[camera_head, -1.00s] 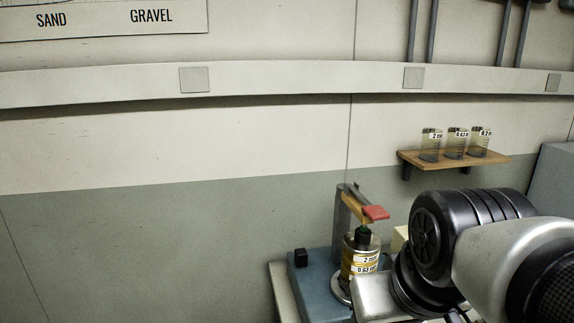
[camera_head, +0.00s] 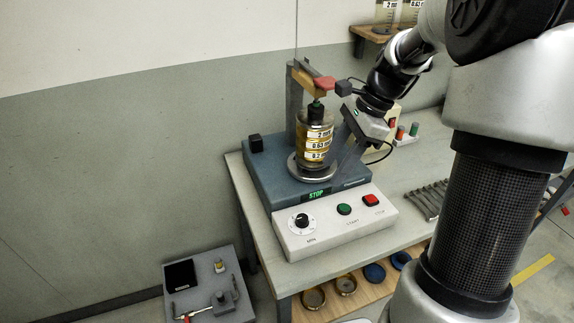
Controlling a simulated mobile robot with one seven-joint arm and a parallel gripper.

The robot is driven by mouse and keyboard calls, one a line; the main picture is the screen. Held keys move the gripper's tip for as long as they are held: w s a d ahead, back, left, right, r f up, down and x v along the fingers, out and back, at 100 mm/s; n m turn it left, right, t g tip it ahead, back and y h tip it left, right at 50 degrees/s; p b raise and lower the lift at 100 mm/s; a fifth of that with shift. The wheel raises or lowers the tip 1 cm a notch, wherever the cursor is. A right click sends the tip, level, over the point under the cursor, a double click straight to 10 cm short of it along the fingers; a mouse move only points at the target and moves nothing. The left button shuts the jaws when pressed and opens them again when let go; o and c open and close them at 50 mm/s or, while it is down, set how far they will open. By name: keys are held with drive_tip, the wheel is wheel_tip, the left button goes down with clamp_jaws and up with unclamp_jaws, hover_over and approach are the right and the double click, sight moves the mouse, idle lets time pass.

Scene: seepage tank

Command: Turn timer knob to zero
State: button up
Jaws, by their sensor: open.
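The timer knob (camera_head: 302,220) is a black dial with a white pointer mark on a pale scale, at the left of the white control panel (camera_head: 345,237). Its exact setting is too small to read. The panel belongs to a blue-grey shaker (camera_head: 268,165) with a green display (camera_head: 316,195) reading STOP. My gripper (camera_head: 346,152) is open, above and to the right of the knob and apart from it.
A green button (camera_head: 344,209) and a red button (camera_head: 371,200) are right of the knob. A red-handled clamp arm (camera_head: 322,82) stands over the sieves. Several round pans (camera_head: 346,285) lie on the lower shelf. A small grey stand (camera_head: 205,290) is at lower left.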

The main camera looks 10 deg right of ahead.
sight(303, 217)
drive_tip(key=shift+m, duration=0.3)
drive_tip(key=b+x, duration=0.1)
drive_tip(key=x, duration=1.6)
drive_tip(key=shift+f, duration=0.3)
drive_tip(key=shift+d, duration=0.1)
drive_tip(key=c, duration=1)
drive_tip(key=shift+c, duration=0.2)
